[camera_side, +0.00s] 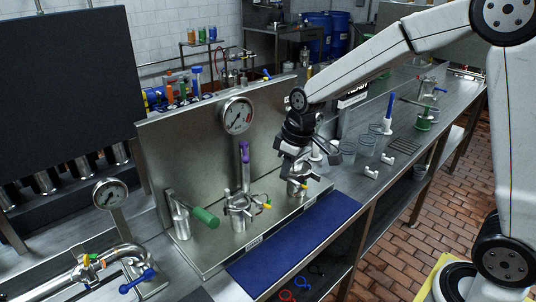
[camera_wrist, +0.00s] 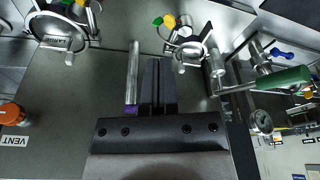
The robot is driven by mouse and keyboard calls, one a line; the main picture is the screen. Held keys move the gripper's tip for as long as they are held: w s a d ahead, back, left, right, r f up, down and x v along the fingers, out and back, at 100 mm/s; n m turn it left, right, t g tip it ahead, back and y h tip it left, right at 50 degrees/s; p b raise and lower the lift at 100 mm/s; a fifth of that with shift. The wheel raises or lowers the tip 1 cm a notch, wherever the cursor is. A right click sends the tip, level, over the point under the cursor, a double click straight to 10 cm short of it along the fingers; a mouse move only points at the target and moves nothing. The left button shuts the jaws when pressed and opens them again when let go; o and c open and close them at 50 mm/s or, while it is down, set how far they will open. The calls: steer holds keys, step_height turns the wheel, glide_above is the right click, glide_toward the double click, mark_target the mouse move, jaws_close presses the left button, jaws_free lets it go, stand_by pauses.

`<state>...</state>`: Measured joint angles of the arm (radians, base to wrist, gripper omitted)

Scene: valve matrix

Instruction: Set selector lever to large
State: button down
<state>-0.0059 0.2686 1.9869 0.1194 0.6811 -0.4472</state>
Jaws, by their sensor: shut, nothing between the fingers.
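A lever with a purple handle (camera_side: 244,153) stands upright in front of the steel back panel. Its metal rod (camera_wrist: 133,70) and purple end also show in the wrist view, left of my fingers. A second lever with a green handle (camera_side: 206,217) sticks out low at the left of the panel; its green handle (camera_wrist: 284,79) is at the right in the wrist view. My gripper (camera_wrist: 157,62) is shut and empty. In the side view my gripper (camera_side: 296,176) is right of the purple lever, over a clamp fitting.
A round gauge (camera_side: 236,115) is on the panel. A ring clamp (camera_side: 238,203) with a yellow part stands below the purple handle. An orange knob (camera_wrist: 10,114) and a VENT label (camera_wrist: 14,141) are at the wrist view's left. A blue mat (camera_side: 293,243) in front is clear.

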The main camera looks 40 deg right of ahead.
mark_target(245, 152)
steer(key=shift+w+a+r+n+y, duration=0.5)
steer(key=shift+w+r+n, duration=0.7)
steer(key=shift+w, duration=1.25)
steer(key=shift+w+a+r+n+y, duration=0.25)
steer(key=shift+w+a+r+n, duration=0.7)
steer(key=shift+w, duration=1.45)
steer(key=shift+w+a+r+n+y, duration=0.35)
steer(key=shift+w+r+n, duration=1.1)
steer(key=shift+w, duration=1)
steer(key=shift+r, duration=0.15)
steer(key=x, duration=1)
steer(key=shift+s+d+r, duration=0.15)
steer(key=shift+s+d, duration=0.5)
steer(key=shift+d, duration=0.2)
steer(key=shift+s+d+r, duration=0.15)
steer(key=shift+s+d, duration=0.5)
steer(key=shift+d, duration=0.2)
